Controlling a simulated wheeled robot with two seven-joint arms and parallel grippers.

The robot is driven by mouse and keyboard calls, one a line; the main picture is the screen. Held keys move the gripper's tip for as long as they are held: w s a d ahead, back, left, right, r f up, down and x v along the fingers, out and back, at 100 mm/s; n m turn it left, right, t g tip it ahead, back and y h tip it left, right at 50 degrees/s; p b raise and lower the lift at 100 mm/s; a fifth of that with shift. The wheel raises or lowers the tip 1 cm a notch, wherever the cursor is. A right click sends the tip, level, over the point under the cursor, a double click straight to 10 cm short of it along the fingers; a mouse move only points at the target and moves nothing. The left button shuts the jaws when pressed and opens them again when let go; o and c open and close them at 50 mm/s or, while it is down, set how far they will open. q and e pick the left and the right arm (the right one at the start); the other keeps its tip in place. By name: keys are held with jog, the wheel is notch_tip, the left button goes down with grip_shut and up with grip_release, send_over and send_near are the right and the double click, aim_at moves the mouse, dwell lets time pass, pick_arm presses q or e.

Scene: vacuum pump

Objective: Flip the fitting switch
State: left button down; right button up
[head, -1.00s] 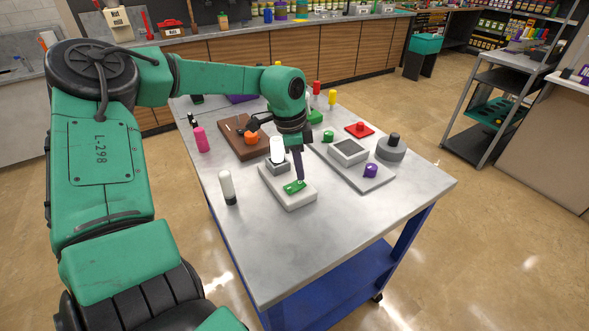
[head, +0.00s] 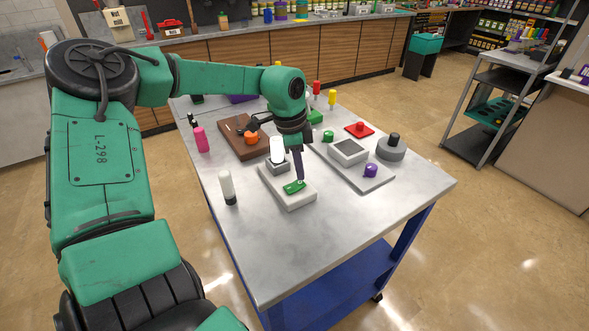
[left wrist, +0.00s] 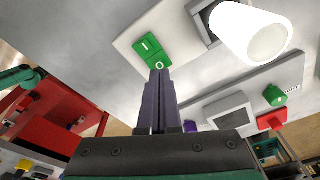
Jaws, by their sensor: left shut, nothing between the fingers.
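The green switch (head: 293,187) sits on the front end of a pale base plate (head: 297,204) on the table. In the left wrist view the switch (left wrist: 152,51) shows a line mark at one end and a ring mark at the other. A bright white bulb (head: 277,149) stands upright in a grey socket on the same plate; it also shows in the left wrist view (left wrist: 240,32). My left gripper (head: 300,178) points down with its dark fingers shut and empty. Its tips (left wrist: 159,72) are at the ring-marked end; I cannot tell whether they touch it. My right gripper is out of view.
Right of the plate is a grey board (head: 376,184) with a screen, a purple knob (head: 370,170) and a green knob (head: 327,136). A white-and-black cylinder (head: 227,187) stands left. A brown board (head: 233,146) lies behind. The table's front right is clear.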

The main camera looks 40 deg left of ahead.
aim_at(299, 183)
pick_arm(q)
jog(key=shift+f+b, duration=0.85)
jog(key=shift+f, duration=0.05)
dwell(0.8)
jog(key=shift+r+p, duration=2.1)
jog(key=shift+r, duration=1.5)
jog(key=shift+f, duration=0.1)
